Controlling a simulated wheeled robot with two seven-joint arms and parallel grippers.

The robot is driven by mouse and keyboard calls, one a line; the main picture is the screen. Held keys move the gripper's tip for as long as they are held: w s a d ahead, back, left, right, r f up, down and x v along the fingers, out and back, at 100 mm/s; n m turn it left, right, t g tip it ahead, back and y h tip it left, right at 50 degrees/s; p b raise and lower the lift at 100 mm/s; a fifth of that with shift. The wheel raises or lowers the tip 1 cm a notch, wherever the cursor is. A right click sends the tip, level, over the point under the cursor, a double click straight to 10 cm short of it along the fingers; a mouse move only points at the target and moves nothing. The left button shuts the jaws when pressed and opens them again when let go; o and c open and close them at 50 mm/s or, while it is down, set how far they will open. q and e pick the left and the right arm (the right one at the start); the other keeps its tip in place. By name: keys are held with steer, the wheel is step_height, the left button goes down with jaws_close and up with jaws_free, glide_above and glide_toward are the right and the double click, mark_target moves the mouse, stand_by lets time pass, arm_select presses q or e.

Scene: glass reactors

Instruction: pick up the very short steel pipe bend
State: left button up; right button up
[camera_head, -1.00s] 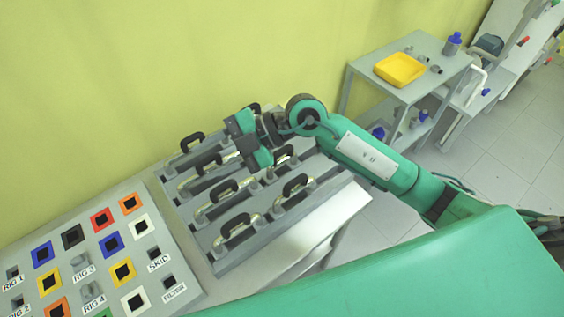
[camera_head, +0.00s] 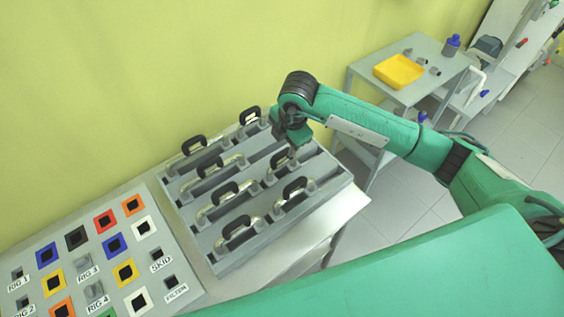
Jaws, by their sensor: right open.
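Several steel pipe pieces with black arched handles lie in the slots of a grey rack (camera_head: 222,262). Among them are one at the front (camera_head: 237,229), one at the right (camera_head: 293,190) and one at the back (camera_head: 250,117). I cannot tell for sure which is the very short steel pipe bend. My right gripper (camera_head: 296,151) points down over the right side of the rack, close above a handled piece (camera_head: 279,166) that it partly hides. It is open and holds nothing that I can see. My left gripper is out of view.
Left of the rack is a grey panel (camera_head: 185,262) with coloured square frames and labels. A side table (camera_head: 408,93) at the back right bears a yellow tray (camera_head: 399,71), a blue-capped bottle (camera_head: 452,46) and small grey parts. The yellow wall stands close behind the rack.

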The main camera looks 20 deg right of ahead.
mark_target(280, 153)
steer(key=shift+w+f, duration=0.2)
steer(key=shift+f, duration=0.75)
steer(key=shift+w+a+f+p, duration=0.1)
steer(key=shift+a+f+p, duration=0.1)
steer(key=shift+f+p, duration=0.3)
steer(key=f, duration=0.1)
steer(key=f+p, duration=0.1)
steer(key=w+f+p, duration=0.1)
steer(key=shift+a+f, duration=0.35)
steer(key=shift+a, duration=0.05)
steer(key=shift+f, duration=0.35)
jaws_close()
